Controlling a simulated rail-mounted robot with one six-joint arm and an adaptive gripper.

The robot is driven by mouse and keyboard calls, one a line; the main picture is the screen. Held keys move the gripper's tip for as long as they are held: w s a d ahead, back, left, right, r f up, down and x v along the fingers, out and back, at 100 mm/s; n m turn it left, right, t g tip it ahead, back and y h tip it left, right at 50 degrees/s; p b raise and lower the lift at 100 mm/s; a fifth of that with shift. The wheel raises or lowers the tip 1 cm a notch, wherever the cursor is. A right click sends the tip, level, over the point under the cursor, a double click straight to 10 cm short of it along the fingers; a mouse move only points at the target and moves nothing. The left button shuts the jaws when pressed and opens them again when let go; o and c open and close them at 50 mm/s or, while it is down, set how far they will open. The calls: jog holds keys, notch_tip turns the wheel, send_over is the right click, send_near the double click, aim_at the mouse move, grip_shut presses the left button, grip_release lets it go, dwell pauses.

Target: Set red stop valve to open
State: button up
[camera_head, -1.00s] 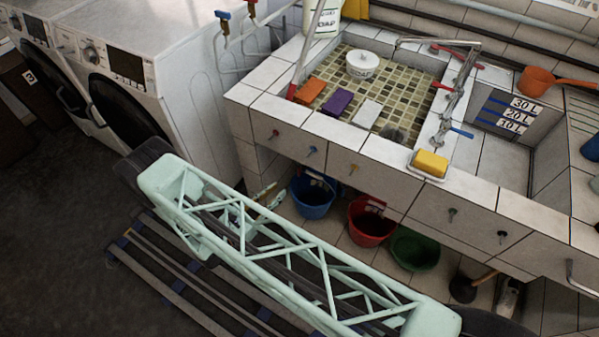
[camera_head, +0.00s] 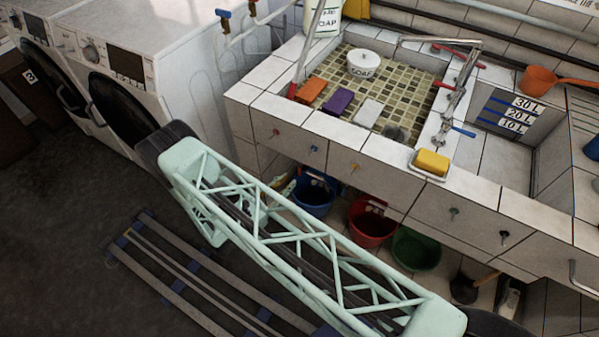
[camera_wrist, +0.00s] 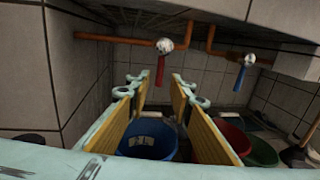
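The red stop valve shows in the wrist view as a red lever (camera_wrist: 160,70) hanging straight down from a round pale valve body (camera_wrist: 165,45) on an orange pipe. My gripper (camera_wrist: 158,92) is open and empty, its yellow-padded fingers spread left and right. The red lever appears between and beyond the fingertips, slightly above them in the picture; I see no contact. A similar valve with a blue lever (camera_wrist: 239,78) hangs to the right. In the head view the valves are hidden under the sink counter, and my gripper is mostly hidden behind my arm.
Below the fingers stands a blue bucket (camera_wrist: 150,136); a red bucket (camera_wrist: 234,139) and a green bucket (camera_wrist: 262,152) are to the right. A tiled wall (camera_wrist: 75,75) stands close on the left. The counter underside (camera_wrist: 205,10) limits room above.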

aim_at(299, 172)
jog(key=shift+b+x, duration=0.6)
jog(key=shift+x, duration=3.45)
jog(key=shift+c, duration=0.7)
grip_shut()
